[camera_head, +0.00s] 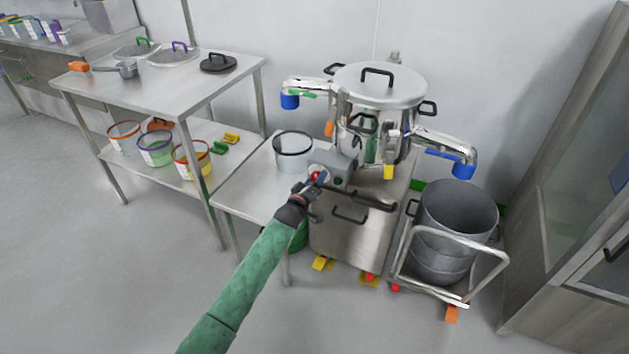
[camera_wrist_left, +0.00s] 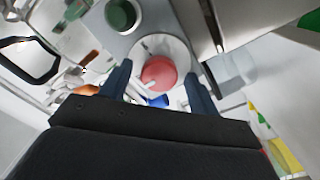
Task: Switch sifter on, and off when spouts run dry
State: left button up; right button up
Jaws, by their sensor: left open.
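The sifter (camera_head: 378,88) is a lidded steel vessel on a steel cabinet, with a spout out to each side. The left spout (camera_head: 290,99) and the right spout (camera_head: 463,170) end in blue; no flow can be made out. A grey control box (camera_head: 343,166) on its front carries a red button (camera_head: 315,176) and a green button (camera_head: 338,181). In the left wrist view the red button (camera_wrist_left: 159,73) lies between my fingertips, and the green button (camera_wrist_left: 122,15) is above it. My left gripper (camera_head: 317,181) is open at the red button; contact cannot be told. My right gripper is not in view.
A clear container (camera_head: 293,151) stands on the low table left of the sifter. A grey bin (camera_head: 456,212) sits on a wheeled cart (camera_head: 481,254) to the right. A steel table (camera_head: 160,86) holds lids and a scoop, with tubs below. Floor at front left is clear.

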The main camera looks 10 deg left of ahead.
pick_arm(q)
jog(key=shift+w, duration=0.1)
jog(key=c, duration=1)
jog(key=shift+o, duration=0.2)
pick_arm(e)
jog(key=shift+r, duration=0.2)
pick_arm(q)
jog(key=m+p, duration=0.1)
jog(key=m, duration=0.2)
jog(key=shift+r+m, duration=0.1)
jog(key=shift+m, duration=0.3)
jog(key=m, duration=1.4)
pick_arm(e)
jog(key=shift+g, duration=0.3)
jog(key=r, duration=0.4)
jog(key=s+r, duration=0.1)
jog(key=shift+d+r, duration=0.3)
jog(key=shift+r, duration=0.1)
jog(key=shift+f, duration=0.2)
